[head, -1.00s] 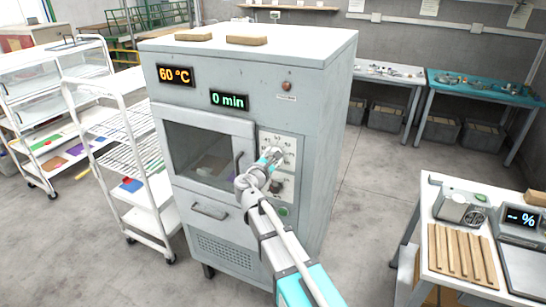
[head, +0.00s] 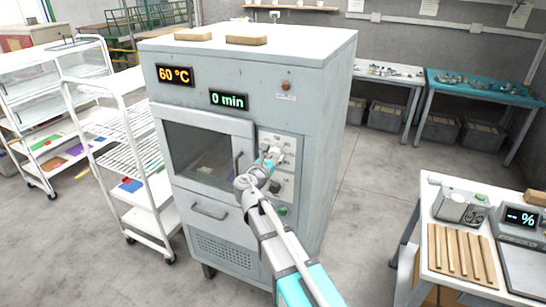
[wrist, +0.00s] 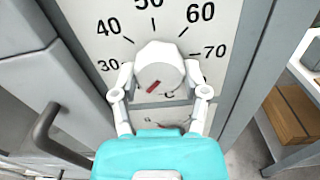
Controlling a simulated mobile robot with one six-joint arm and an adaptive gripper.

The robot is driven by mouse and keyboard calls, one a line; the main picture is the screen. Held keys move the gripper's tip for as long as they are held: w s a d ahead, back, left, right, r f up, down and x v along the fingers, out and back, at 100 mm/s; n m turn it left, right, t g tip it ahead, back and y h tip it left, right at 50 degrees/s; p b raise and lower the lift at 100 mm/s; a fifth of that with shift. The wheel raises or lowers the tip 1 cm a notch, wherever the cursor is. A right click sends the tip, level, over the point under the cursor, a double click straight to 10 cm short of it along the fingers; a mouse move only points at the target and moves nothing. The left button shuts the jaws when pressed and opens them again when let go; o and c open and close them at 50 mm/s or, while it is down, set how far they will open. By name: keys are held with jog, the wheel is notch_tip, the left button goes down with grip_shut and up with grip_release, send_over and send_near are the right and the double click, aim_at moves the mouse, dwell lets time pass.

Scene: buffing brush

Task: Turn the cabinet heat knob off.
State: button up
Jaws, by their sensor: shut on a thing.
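The cabinet (head: 318,110) is grey, with a pale control panel (head: 289,143) to the right of its windowed door. In the wrist view, the white heat knob (wrist: 160,66) has a short slanted red mark and sits on a dial plate (wrist: 170,12) with numbers 30 to 70 visible. My gripper (head: 275,154) is at the upper part of the panel. In the wrist view its two white fingers (wrist: 160,92) are on opposite sides of the knob, shut on it. The lower dial is mostly hidden by the knob and gripper.
The door handle (wrist: 55,140) stands out close to the left of my gripper. Displays read 60 °C (head: 175,75) and 0 min (head: 228,101). A white rack cart (head: 120,150) stands left.

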jog(key=o, duration=1.1)
jog(key=shift+o, duration=0.2)
jog(key=v, duration=1.2)
